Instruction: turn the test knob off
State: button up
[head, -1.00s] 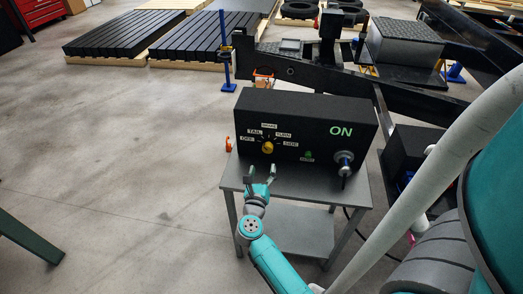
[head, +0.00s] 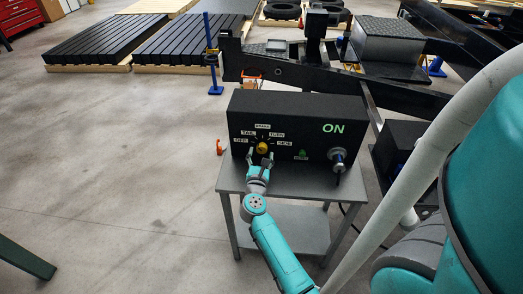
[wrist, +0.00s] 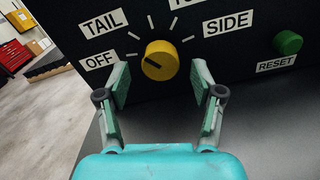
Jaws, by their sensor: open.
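The yellow test knob (head: 262,148) is on the front of a black box (head: 318,110) with a green ON sign. The wrist view shows the knob (wrist: 160,60) ringed by the labels OFF (wrist: 99,60), TAIL and SIDE (wrist: 228,24), with another label cut off at the top. A short dark mark shows on the left part of the knob's face, toward the OFF side. My gripper (head: 260,158) is open just in front of the knob. In the wrist view my gripper (wrist: 161,84) has one finger on each side, below the knob's middle, with gaps to it.
A green RESET button (wrist: 288,42) sits right of the knob. A round metal connector (head: 338,156) sticks out farther right on the box. The box stands on a grey metal table (head: 295,185). A black trailer frame (head: 300,75) is behind it. The floor at left is clear.

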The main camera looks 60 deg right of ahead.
aim_at(261, 151)
jog(key=shift+x, duration=1.55)
jog(key=c, duration=1.2)
jog(key=shift+o, duration=0.2)
jog(key=n, duration=0.4)
jog(key=shift+n, duration=2)
